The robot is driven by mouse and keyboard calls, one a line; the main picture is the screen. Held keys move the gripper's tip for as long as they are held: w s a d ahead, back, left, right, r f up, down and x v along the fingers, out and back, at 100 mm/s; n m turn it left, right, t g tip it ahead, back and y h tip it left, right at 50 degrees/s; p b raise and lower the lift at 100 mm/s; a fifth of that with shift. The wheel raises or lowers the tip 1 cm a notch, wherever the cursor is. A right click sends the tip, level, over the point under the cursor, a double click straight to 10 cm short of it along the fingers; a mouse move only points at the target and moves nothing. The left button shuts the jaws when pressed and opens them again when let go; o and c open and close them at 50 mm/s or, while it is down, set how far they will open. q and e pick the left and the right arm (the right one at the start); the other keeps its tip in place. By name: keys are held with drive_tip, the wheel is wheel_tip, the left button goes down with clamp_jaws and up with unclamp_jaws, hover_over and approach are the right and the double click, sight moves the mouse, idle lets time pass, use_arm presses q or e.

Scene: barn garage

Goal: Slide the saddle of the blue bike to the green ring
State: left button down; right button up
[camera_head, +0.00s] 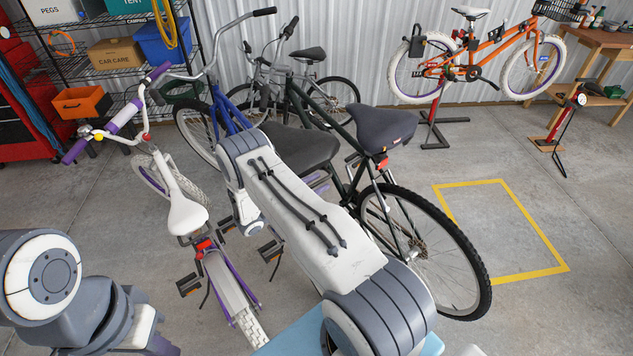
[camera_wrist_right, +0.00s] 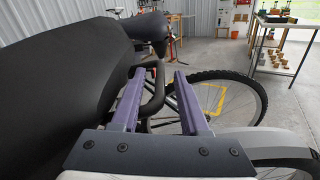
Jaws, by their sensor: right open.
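The blue bike (camera_head: 229,117) stands in the middle of the head view. Its wide dark saddle (camera_head: 312,148) is partly behind my right arm, and I cannot make out its seat post or a green ring. My right gripper (camera_head: 318,184) shows only as small purple bits under the saddle's right side. In the right wrist view its two purple fingers (camera_wrist_right: 160,76) are apart, with a black curved part (camera_wrist_right: 153,93) showing between or just beyond them. A large black saddle fills the left of that view.
A dark green bike, with its own saddle (camera_head: 383,125) and rear wheel (camera_head: 470,270), stands close at the right. A white-and-purple bike (camera_head: 188,212) is at the left. Yellow floor tape (camera_head: 530,275) marks clear floor. An orange bike (camera_head: 478,60) hangs on a stand.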

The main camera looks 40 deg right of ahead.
clamp_jaws()
drive_tip(key=shift+r, duration=0.1)
idle(1.4)
